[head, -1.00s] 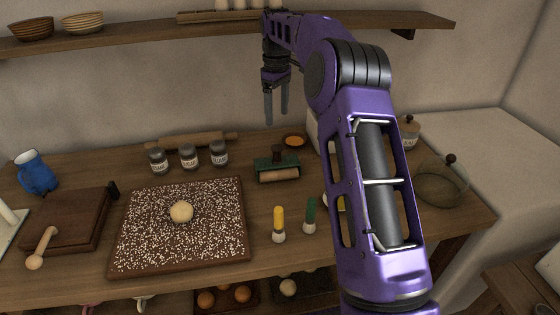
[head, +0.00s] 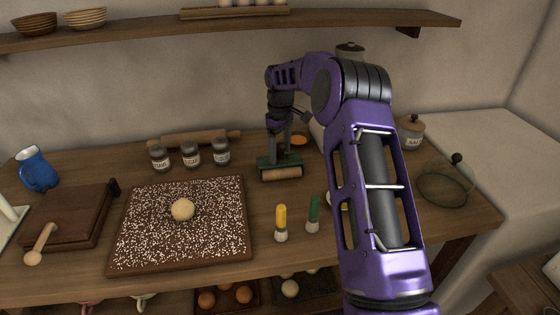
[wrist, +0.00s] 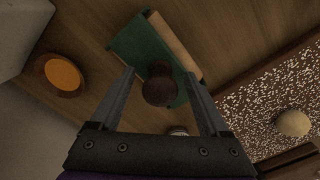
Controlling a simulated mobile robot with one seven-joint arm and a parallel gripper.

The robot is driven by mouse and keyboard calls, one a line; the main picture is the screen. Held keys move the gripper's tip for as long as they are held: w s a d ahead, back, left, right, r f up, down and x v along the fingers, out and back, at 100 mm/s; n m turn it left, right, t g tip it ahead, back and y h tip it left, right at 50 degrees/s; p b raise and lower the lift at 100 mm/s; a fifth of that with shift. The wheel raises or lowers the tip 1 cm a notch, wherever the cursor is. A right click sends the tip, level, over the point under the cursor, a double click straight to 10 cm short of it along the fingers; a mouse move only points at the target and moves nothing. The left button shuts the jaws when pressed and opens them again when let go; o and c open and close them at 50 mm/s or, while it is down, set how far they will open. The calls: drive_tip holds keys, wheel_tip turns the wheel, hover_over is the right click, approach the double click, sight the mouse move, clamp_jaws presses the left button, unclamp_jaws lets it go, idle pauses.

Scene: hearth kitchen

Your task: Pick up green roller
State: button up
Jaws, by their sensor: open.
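The green roller (head: 265,166) lies on the wooden counter, behind and right of the speckled board. It has a green body, a pale wooden cylinder along its front and a dark knob on top. In the wrist view the green roller (wrist: 143,49) is ahead of the fingers, with its dark round knob (wrist: 160,85) between them. My gripper (head: 278,153) is directly above the roller, pointing down. In the wrist view my gripper (wrist: 160,85) is open, with one finger on each side of the knob. I cannot tell whether either finger touches it.
A speckled board (head: 150,238) with a dough ball (head: 182,209) lies front left. Several jars (head: 191,155) stand left of the roller. An orange-filled bowl (wrist: 60,75) is close by.

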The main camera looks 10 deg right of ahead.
drive_tip(key=shift+f, duration=0.2)
drive_tip(key=shift+c, duration=0.2)
drive_tip(key=c, duration=1.2)
drive_tip(key=shift+r, duration=0.1)
clamp_jaws()
drive_tip(key=shift+r, duration=0.1)
